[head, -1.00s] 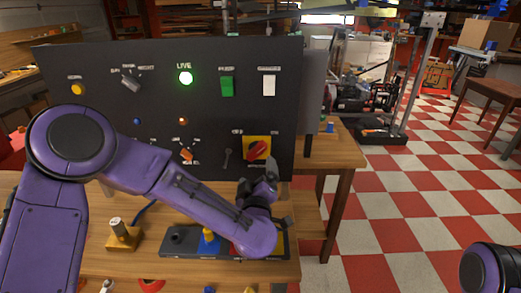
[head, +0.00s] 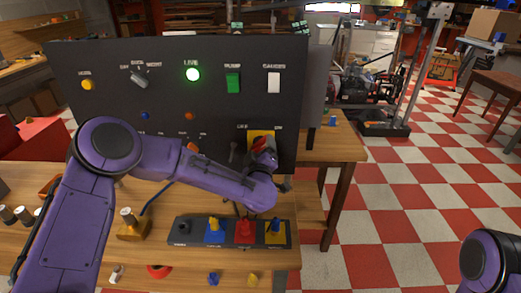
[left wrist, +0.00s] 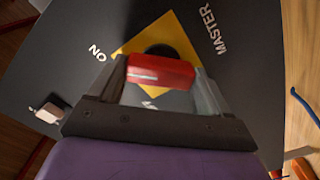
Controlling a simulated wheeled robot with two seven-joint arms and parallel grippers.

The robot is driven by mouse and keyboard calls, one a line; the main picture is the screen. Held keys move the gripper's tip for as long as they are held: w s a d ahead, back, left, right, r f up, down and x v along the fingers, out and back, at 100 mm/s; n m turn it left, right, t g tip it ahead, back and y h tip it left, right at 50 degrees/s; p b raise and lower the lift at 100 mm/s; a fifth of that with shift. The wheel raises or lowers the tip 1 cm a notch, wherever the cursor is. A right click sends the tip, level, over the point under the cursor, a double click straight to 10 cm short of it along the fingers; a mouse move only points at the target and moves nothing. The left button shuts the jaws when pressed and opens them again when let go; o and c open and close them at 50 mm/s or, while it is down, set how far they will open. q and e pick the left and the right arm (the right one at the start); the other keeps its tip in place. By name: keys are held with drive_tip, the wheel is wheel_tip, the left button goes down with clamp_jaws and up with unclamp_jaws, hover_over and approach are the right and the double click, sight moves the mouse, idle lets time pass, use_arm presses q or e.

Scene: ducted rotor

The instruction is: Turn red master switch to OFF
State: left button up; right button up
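The red master switch (head: 259,143) sits on a yellow plate (head: 262,133) at the lower right of the black panel. My left gripper (head: 266,158) is at the switch and partly hides it in the head view. In the left wrist view the red handle (left wrist: 161,72) lies between the two fingers of my left gripper (left wrist: 160,88), one at each end of it. The fingers are apart, and firm contact cannot be made out. "ON" and "MASTER" labels show beside the yellow plate (left wrist: 181,42). My right gripper is out of view.
The black panel (head: 100,60) also carries a lit green LIVE lamp (head: 193,74), a green pump switch (head: 233,82) and a white gauge switch (head: 274,82). A dark tray (head: 200,238) with coloured pieces lies on the wooden table below my left arm.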

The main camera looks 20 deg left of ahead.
use_arm(q)
drive_tip(key=n+b, duration=0.2)
drive_tip(key=shift+f+b, duration=0.25)
drive_tip(key=shift+b, duration=0.1)
drive_tip(key=n+b, duration=1.4)
drive_tip(key=b, duration=0.1)
drive_tip(key=shift+n, duration=0.4)
drive_tip(key=shift+r+n+b, duration=0.15)
drive_tip(key=shift+n+b, duration=0.55)
drive_tip(key=shift+b, duration=0.1)
drive_tip(key=o, duration=1)
